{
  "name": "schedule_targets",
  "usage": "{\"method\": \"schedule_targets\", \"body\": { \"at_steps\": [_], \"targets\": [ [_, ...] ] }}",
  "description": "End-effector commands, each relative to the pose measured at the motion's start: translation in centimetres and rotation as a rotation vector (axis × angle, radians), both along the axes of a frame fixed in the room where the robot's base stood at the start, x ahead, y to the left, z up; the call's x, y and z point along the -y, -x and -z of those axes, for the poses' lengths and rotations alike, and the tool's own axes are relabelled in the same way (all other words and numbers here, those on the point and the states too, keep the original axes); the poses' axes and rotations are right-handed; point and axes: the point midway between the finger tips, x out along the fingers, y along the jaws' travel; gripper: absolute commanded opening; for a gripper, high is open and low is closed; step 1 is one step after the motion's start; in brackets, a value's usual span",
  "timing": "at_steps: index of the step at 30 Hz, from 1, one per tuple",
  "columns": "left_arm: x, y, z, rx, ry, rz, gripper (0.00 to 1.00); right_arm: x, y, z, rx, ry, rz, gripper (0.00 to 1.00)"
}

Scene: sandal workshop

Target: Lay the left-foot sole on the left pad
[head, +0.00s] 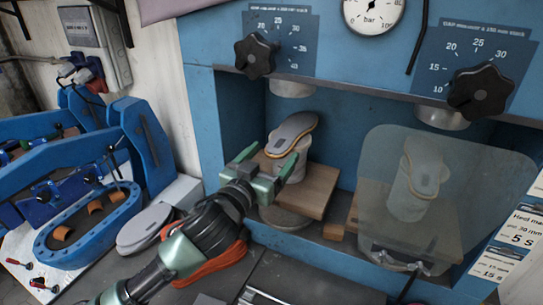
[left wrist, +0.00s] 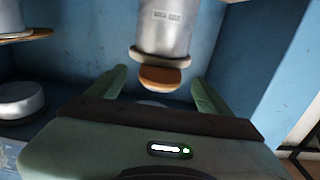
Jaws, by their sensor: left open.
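A grey sole-shaped piece with an orange edge (head: 291,134) lies on top of the pale pillar-like left pad (head: 298,165) in the left bay of the blue press. My left gripper (head: 264,165) is open and empty just in front of this pad, below the piece. In the left wrist view, which seems upside down, the labelled pillar (left wrist: 166,28) and the piece's brown end (left wrist: 164,79) show beyond and between the open fingers. I cannot tell whether they touch. My right gripper is not in view.
A clear shield (head: 470,190) covers the right bay, with a similar piece (head: 426,165) on its pillar. A wooden block (head: 318,190) is beside the left pad. Pale grey soles (head: 143,228) lie left of my arm, and an orange-red item (head: 212,264) lies beneath it.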

Motion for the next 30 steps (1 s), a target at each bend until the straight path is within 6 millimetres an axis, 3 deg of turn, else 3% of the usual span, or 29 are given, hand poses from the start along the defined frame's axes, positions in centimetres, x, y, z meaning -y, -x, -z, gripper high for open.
{"method": "schedule_targets", "body": {
  "at_steps": [16,30],
  "targets": [
    [0.0,0.1,0.0,-0.001,0.000,0.000,0.80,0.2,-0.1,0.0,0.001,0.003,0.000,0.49],
    [-0.8,1.7,0.0,0.000,0.001,0.000,0.80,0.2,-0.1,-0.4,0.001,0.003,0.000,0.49]
  ]
}}
